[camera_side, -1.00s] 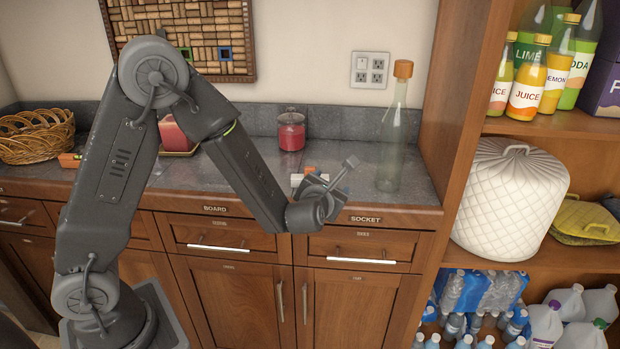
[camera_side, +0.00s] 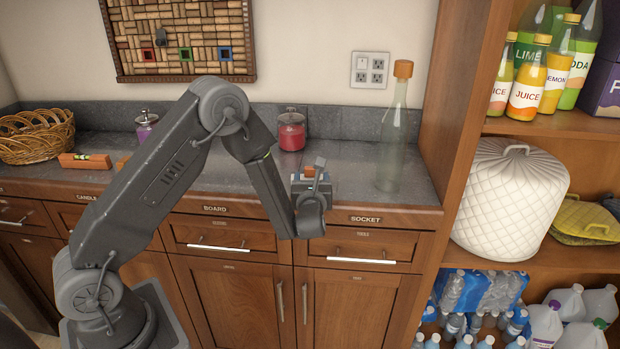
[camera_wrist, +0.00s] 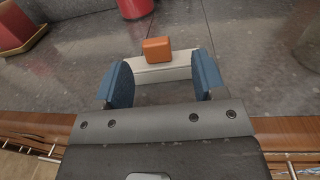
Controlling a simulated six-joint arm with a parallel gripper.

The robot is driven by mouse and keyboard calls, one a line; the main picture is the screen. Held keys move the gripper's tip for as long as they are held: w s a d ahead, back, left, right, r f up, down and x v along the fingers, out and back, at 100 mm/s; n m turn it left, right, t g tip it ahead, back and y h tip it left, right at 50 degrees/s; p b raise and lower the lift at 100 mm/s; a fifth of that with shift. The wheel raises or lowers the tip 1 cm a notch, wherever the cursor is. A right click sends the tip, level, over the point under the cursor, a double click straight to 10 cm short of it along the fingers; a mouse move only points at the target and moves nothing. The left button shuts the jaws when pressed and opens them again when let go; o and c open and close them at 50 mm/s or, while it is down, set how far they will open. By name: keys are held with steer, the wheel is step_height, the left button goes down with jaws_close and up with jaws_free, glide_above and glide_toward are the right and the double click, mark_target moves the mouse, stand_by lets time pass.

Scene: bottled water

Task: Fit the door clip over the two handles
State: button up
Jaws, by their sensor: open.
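A white bar with an orange block on top, which looks like the door clip (camera_wrist: 157,50), lies on the grey counter. In the wrist view it spans the gap between the two blue fingers of my gripper (camera_wrist: 162,80), near their tips. The fingers are open, one at each end of the bar; I cannot tell whether they touch it. In the side view my gripper (camera_side: 313,186) points at the counter and hides most of the clip. The two upright handles, left (camera_side: 280,301) and right (camera_side: 305,303), are on the closed cupboard doors below.
A red jar (camera_side: 291,132) stands behind my gripper and a tall glass bottle (camera_side: 392,135) to its right. A wooden shelf unit (camera_side: 455,110) rises at the right. Drawer handles (camera_side: 361,260) stick out under the counter edge.

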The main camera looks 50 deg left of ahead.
mark_target(310, 170)
steer(key=shift+r+x, duration=0.1)
steer(key=shift+x, duration=1.25)
steer(key=shift+r+x, duration=0.15)
steer(key=shift+x, duration=1.15)
steer(key=shift+s+a, duration=0.15)
steer(key=shift+c, duration=0.5)
steer(key=c, duration=0.9)
